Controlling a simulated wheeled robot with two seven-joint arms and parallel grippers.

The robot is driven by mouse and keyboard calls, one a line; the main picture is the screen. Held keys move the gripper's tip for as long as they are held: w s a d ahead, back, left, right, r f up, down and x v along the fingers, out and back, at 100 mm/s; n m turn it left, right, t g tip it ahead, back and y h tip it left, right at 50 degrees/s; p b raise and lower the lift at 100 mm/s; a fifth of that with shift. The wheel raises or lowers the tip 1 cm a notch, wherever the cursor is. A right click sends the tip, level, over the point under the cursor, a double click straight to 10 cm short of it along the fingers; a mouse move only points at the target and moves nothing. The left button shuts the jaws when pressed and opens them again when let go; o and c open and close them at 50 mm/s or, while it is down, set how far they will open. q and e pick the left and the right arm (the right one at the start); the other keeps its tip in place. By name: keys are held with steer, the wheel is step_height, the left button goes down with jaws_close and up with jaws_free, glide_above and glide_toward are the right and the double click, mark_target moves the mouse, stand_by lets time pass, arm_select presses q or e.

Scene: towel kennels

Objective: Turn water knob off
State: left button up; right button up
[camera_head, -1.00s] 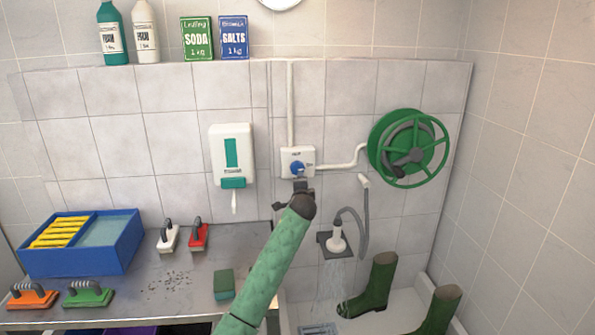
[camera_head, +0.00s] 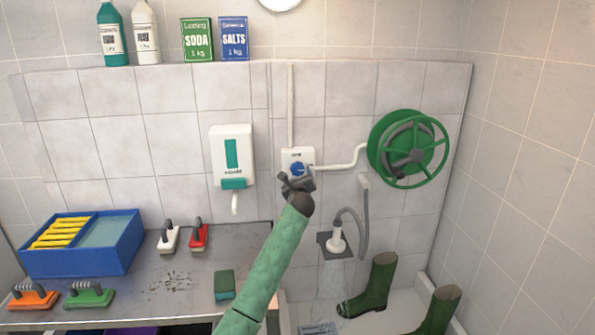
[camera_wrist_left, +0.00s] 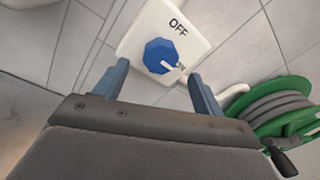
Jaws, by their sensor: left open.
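The blue water knob (camera_head: 298,169) sits on a white wall box (camera_head: 290,155) between the dispenser and the hose reel. In the left wrist view the knob (camera_wrist_left: 162,56) has a white mark pointing to the right, away from the word OFF on the box (camera_wrist_left: 200,20). My left gripper (camera_head: 297,180) is just below the knob in the head view. In the left wrist view the left gripper (camera_wrist_left: 160,80) is open, its two fingers spread to either side below the knob, with nothing between them. Water falls from the shower head (camera_head: 337,240). My right gripper is not in view.
A white and green dispenser (camera_head: 231,157) hangs left of the box. A green hose reel (camera_head: 409,148) is on the wall to the right. A steel counter (camera_head: 185,258) holds brushes and a blue tray (camera_head: 125,243). Green boots (camera_head: 378,285) stand in the basin.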

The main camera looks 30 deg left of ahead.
mark_target(297, 171)
arm_select(q)
steer(key=p+x, duration=0.1)
steer(key=x, duration=0.3)
steer(key=shift+w+a+r+p, duration=0.1)
steer(key=shift+w+a+p, duration=0.05)
steer(key=shift+w+p, duration=0.2)
steer(key=shift+w+a, duration=0.3)
steer(key=shift+w, duration=0.25)
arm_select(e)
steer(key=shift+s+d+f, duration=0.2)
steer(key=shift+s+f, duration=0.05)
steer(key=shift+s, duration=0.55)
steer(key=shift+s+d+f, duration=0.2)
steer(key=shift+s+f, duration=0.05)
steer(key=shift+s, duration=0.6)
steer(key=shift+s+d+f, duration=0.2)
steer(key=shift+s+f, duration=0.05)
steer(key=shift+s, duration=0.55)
arm_select(q)
steer(key=shift+c, duration=0.2)
steer(key=c, duration=0.9)
